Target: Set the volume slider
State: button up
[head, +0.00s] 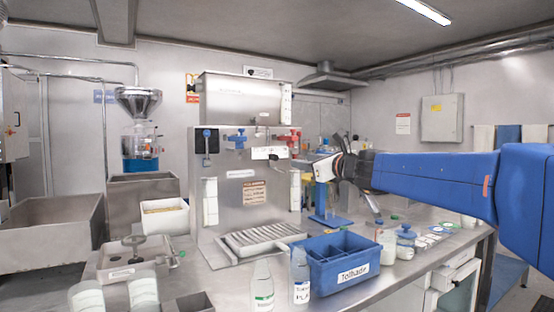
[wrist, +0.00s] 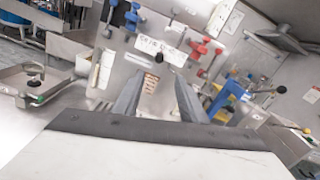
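The steel grinder machine (head: 230,190) stands on the bench in the head view. On its upper front is a white labelled strip (head: 262,153) with a small dark knob beside it, which looks like the volume slider. In the wrist view the strip (wrist: 148,43) and a black knob (wrist: 158,58) show just beyond my fingertips. The exact setting cannot be read. My gripper (wrist: 159,82) is open and empty, its two dark fingers apart. In the head view my gripper (head: 334,168) is to the right of the machine, apart from the strip.
Blue levers (head: 237,139) and red levers (head: 290,139) flank the strip. A blue divided bin (head: 345,262) and two bottles (head: 262,287) (head: 300,277) stand in front of the machine. Jars (head: 405,243) stand on the bench at right. Steel tubs stand at left.

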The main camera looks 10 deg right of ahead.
aim_at(276, 157)
jog(key=x, duration=1.6)
jog(key=shift+f, duration=0.15)
grip_shut()
